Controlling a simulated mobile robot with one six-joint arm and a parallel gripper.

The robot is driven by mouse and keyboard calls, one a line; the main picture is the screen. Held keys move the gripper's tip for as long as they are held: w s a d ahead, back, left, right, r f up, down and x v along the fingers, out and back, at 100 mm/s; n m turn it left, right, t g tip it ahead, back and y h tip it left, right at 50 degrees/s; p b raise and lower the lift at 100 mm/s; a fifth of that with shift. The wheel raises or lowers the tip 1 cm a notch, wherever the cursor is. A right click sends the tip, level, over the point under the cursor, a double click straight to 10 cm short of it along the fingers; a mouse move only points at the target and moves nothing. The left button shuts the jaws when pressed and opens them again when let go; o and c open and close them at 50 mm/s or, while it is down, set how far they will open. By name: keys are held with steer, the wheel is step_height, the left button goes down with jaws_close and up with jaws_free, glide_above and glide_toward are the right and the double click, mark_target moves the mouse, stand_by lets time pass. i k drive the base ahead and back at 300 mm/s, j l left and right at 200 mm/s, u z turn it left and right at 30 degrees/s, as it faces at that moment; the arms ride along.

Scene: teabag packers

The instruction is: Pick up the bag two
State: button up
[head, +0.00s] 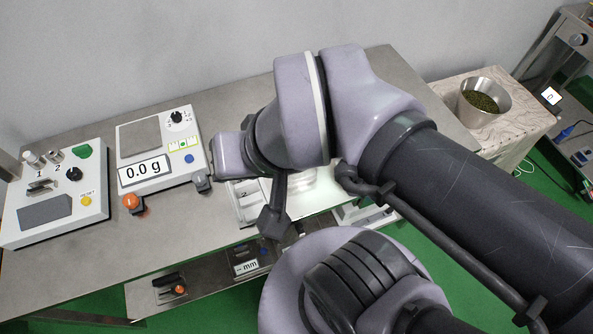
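Under my arm, a white holder (246,206) marked "2" shows in part on the metal table. Pale, bright shapes lie to its right, mostly covered by my arm, and I cannot make out a bag among them for sure. A dark part of my arm's end hangs down in front of the holder's right side. My gripper's fingertips cannot be made out, and whether they are open or shut does not show. Nothing can be seen held.
A scale (150,135) reading "0.0 g" and a control box (55,210) stand on the table (180,235) at left. An orange button (131,202) is near its front. A metal bucket of green leaves (484,100) stands on a side table (520,115) at right.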

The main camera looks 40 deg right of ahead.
mark_target(246, 190)
steer(key=j+z, duration=0.75)
steer(key=k+j+z, duration=0.15)
steer(key=j+z, duration=0.2)
steer(key=j, duration=0.1)
